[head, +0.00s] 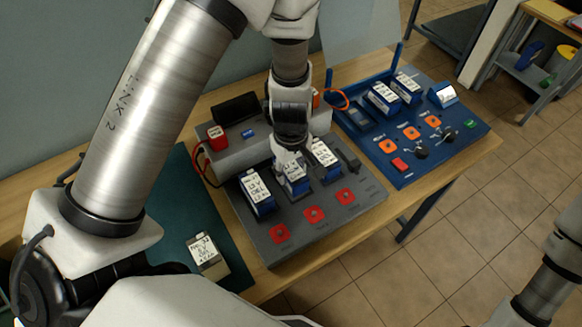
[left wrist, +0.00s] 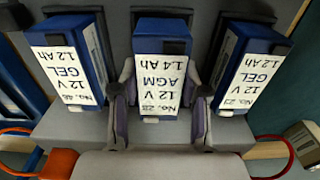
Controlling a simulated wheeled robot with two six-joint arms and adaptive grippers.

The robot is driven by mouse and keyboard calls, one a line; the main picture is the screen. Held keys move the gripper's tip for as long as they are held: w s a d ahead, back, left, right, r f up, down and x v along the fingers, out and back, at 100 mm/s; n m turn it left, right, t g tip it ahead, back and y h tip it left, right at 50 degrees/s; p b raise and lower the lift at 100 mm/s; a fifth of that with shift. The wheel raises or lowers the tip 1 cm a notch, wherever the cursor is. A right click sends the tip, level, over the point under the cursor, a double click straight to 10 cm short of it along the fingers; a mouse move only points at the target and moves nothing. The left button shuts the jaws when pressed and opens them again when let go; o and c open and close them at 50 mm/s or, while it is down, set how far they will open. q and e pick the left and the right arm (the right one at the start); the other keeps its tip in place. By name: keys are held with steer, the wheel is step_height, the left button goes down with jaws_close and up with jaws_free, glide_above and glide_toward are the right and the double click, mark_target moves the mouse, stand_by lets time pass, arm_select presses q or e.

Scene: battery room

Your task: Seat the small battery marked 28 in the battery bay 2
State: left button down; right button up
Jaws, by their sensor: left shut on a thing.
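The small battery marked 28 (left wrist: 161,80) is blue with a white label reading 12 V AGM 1.4 Ah. It is upright at the middle place of the grey battery panel (head: 262,240), and it also shows in the head view (head: 297,184). My left gripper (left wrist: 161,112) is shut on it, one finger on each side. Whether its base rests fully down is hidden. Batteries flank it: No. 23 (left wrist: 248,68) at the left in the head view, and another GEL battery (left wrist: 70,66) at the right. Bay numbers are not readable. My right gripper is out of view.
A battery marked 33 (head: 207,256) lies on the green mat (head: 180,215). Red squares (head: 313,214) line the panel's front. A blue panel (head: 400,172) with batteries and knobs stands at the right. An orange cable (head: 342,98) runs behind.

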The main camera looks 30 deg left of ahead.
mark_target(291, 168)
arm_select(q)
steer(key=shift+f+b, duration=0.5)
steer(key=shift+f, duration=0.1)
steer(key=c, duration=0.9)
jaws_free()
steer(key=shift+o, duration=0.2)
steer(key=shift+r, duration=0.1)
step_height(291, 168, up, 11)
steer(key=p, duration=1.1)
